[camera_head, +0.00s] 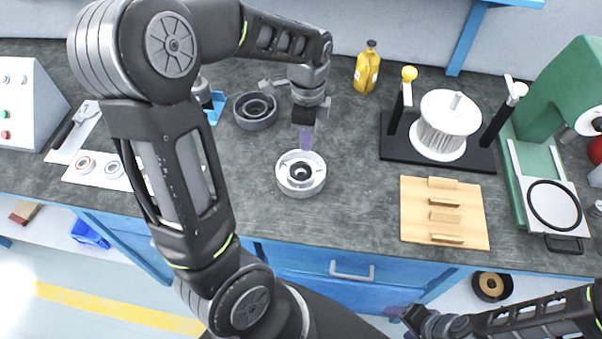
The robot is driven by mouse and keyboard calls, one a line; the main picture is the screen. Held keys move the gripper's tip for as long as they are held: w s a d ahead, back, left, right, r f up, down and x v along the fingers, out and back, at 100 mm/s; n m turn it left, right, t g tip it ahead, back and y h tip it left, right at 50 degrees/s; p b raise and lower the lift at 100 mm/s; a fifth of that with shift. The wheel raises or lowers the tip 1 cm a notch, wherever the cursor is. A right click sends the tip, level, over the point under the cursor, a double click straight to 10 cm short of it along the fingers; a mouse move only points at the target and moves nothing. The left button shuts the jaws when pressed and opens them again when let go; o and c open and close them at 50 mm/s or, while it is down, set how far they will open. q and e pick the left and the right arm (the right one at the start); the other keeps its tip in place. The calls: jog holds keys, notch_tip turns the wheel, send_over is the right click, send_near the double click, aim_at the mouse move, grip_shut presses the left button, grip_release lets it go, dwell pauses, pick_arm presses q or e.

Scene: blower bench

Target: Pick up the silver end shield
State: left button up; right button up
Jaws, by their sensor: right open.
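The silver end shield (287,184), a round pale metal part with a dark ringed centre, lies on the dark worktop near the middle of the view. My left gripper (306,146) points down at its far rim. The fingertips overlap that rim in the picture, and I cannot tell whether they touch it. The fingers show as one narrow shape, so their opening is unclear. My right gripper (398,313) is open, low in front of the bench's front edge, far from the shield and partly lost against the blue bench front.
A darker grey round housing (256,122) lies behind the shield. A yellow bottle (367,70) stands at the back. A black fixture with a white wound part (441,130), a wooden block tray (415,226) and a green press (561,73) fill the right. Worktop right of the shield is clear.

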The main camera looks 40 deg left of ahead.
pick_arm(q)
jog(key=shift+f, duration=0.1)
jog(key=f, duration=0.5)
jog(key=shift+s+a+p, duration=0.1)
jog(key=shift+s+p, duration=0.1)
jog(key=shift+p, duration=0.15)
jog(key=shift+c, duration=0.4)
grip_shut()
jog(key=shift+r, duration=0.15)
dwell(1.1)
notch_tip(320, 180, up, 10)
jog(key=shift+f, duration=0.1)
dwell(0.4)
